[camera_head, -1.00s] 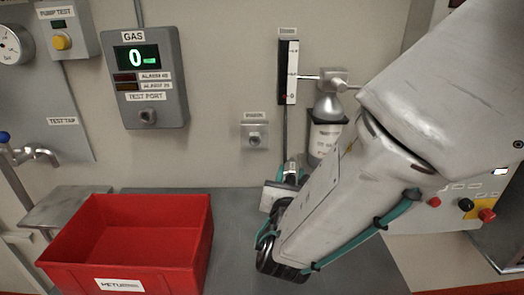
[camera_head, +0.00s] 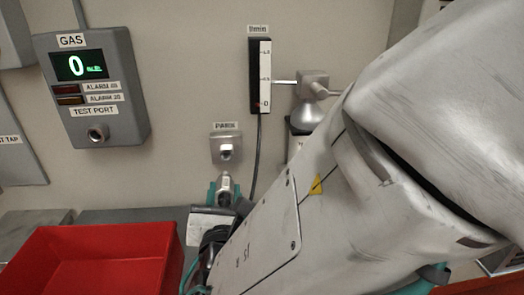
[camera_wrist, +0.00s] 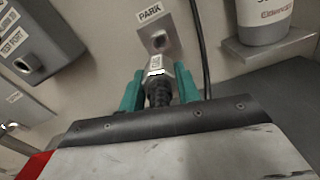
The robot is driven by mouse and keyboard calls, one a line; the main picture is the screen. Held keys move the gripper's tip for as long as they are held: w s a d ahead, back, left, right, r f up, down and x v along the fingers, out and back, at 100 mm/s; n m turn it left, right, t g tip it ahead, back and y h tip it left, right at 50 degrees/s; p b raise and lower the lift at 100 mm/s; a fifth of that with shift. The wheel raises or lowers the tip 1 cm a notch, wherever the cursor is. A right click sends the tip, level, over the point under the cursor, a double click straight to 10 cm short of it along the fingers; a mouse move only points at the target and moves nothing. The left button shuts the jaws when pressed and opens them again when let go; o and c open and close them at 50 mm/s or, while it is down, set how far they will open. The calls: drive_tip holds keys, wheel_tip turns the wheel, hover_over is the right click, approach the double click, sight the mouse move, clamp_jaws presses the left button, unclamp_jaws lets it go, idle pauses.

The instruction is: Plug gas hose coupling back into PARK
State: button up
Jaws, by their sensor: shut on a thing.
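The PARK socket (camera_head: 225,151) is a small grey wall box with a round port under a PARK label. It also shows in the wrist view (camera_wrist: 158,40). My gripper (camera_wrist: 159,82), with teal fingers, is shut on the gas hose coupling (camera_wrist: 155,67), a metal fitting with a dark ribbed part behind it. The coupling points at the wall just below the PARK port and looks apart from it. In the head view the coupling (camera_head: 225,186) is just under the PARK box, and my arm hides part of the gripper.
The GAS panel (camera_head: 91,88) with its TEST PORT (camera_head: 97,134) is on the wall at left. A flow gauge (camera_head: 260,76) and a gas cylinder (camera_head: 300,125) are right of PARK. A red bin (camera_head: 95,262) stands at lower left. A dark hose hangs beside PARK.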

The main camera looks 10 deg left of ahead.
sight(225, 173)
drive_tip(key=shift+x, duration=2.85)
drive_tip(key=shift+x, duration=1.75)
drive_tip(key=o, duration=1.3)
drive_tip(key=shift+d, duration=0.15)
drive_tip(key=shift+c, duration=0.2)
drive_tip(key=v, duration=0.7)
drive_tip(key=shift+s, duration=0.4)
